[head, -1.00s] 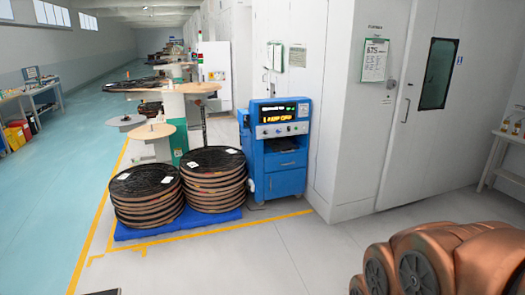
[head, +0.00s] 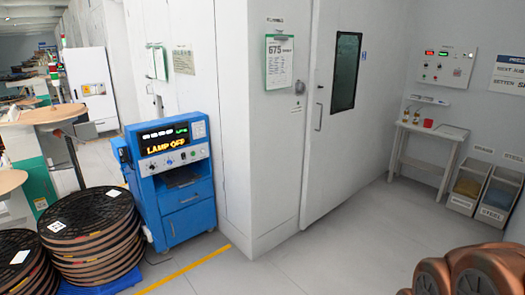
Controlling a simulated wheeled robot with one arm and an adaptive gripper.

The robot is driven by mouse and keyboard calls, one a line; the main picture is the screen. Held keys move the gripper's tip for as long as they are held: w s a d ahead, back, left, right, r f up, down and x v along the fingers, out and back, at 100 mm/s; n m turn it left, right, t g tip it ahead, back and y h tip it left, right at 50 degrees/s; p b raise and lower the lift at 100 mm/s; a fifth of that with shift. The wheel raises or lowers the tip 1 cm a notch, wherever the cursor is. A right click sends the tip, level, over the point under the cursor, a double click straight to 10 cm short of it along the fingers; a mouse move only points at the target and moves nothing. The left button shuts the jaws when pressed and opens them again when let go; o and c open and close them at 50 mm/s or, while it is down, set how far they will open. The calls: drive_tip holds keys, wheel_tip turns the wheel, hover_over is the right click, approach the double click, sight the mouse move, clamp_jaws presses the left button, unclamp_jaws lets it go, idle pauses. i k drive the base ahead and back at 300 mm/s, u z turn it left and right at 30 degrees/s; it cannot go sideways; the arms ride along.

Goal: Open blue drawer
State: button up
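A blue cabinet (head: 168,180) stands left of centre in the head view, against the white wall. Its upper panel has a lit display reading "LAMP OFF" and several knobs. Below an open slot is a blue drawer front (head: 184,192) with a small handle, and it looks shut. A larger blue lower door or drawer (head: 190,223) is below it and also looks shut. My copper-coloured arm shows at the bottom right, well apart from the cabinet. My gripper is not in view.
Stacked dark reels (head: 92,235) stand just left of the cabinet. A yellow floor line (head: 185,268) runs in front. A white door (head: 345,120), a small table (head: 430,135) and two bins (head: 482,190) are to the right. The grey floor (head: 320,255) between is clear.

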sight(172, 201)
drive_tip(key=u, duration=0.45)
drive_tip(key=i, duration=1.8)
drive_tip(key=u, duration=0.95)
drive_tip(key=i, duration=1.95)
drive_tip(key=u, duration=0.25)
